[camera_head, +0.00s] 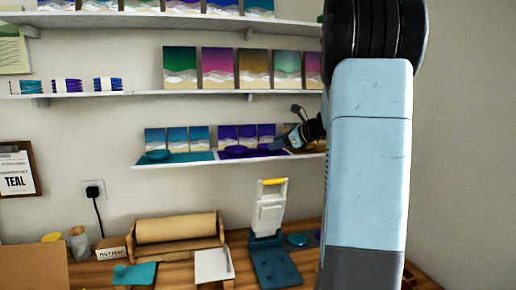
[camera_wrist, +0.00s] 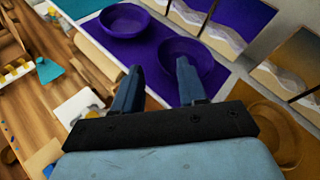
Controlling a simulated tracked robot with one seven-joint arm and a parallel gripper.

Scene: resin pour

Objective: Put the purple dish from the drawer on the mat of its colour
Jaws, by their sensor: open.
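Two purple dishes rest on the purple mat (camera_wrist: 118,48) on the lowest wall shelf. The farther dish (camera_wrist: 125,20) lies beyond my fingers in the wrist view; the nearer dish (camera_wrist: 203,62) is at the right finger, which covers part of its rim. In the head view, the purple dishes (camera_head: 236,150) show on the mat left of my gripper (camera_head: 297,140). My gripper, also in the wrist view (camera_wrist: 160,68), is open, with nothing clearly held between its fingers. Whether the right finger touches the nearer dish cannot be told. No drawer is visible.
A teal mat (camera_head: 196,157) with a teal dish (camera_head: 158,155) lies left on the same shelf. An ochre mat with a brown dish (camera_wrist: 272,125) lies on the other side. Small pictures (camera_head: 228,135) stand behind. A paper roll (camera_head: 175,227) is on the bench below.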

